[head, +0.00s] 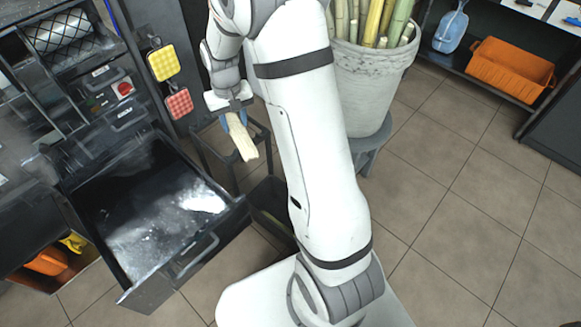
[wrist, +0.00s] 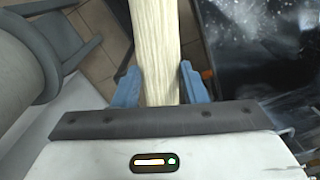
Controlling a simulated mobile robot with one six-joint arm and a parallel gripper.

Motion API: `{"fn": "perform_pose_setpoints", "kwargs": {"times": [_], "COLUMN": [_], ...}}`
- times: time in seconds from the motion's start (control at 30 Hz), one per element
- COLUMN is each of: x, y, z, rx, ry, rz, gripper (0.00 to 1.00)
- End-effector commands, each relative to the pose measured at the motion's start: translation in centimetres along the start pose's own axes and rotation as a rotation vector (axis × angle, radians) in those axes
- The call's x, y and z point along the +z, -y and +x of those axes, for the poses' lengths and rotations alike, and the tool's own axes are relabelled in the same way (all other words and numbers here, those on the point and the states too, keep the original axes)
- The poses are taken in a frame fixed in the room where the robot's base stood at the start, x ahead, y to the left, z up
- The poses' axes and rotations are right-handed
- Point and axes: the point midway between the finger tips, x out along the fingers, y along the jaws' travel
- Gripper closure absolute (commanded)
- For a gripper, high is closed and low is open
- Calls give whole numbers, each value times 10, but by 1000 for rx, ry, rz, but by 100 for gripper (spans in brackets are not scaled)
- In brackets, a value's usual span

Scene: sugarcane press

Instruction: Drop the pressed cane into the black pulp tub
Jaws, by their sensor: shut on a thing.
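My gripper (head: 237,122) is shut on the pressed cane (head: 244,146), a pale, flattened, fibrous strip. In the wrist view the cane (wrist: 158,45) runs up and away between the two blue fingers (wrist: 160,88). In the head view its free end points down and slightly right, in the air. A black open-topped tub (head: 266,190) stands low on the floor, below and slightly right of the cane. My arm hides its right part, and I cannot see its contents clearly.
An open black drawer (head: 240,213) of the press, wet and shiny inside, juts out left of the tub. A dark metal frame stands behind the cane. A whitewashed pot (head: 367,95) of cane stalks sits on a grey stool (head: 368,150). The tiled floor at right is clear.

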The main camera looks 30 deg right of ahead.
Motion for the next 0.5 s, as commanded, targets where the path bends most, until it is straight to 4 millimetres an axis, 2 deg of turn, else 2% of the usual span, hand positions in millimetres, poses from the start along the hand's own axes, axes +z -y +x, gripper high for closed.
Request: {"fn": "perform_pose_setpoints", "kwargs": {"times": [0.17, 0.27, 0.37, 0.47, 0.5], "x": [0, -1, -2, -2, -1], "y": [-4, -8, -21, -43, -54], "z": [0, 7, 30, 71, 90], "rx": [0, 0, 0, 0, 0], "ry": [0, 1, 6, 10, 11], "rz": [9, 4, -21, -75, -101], "gripper": [88, 88, 88, 88, 88]}}
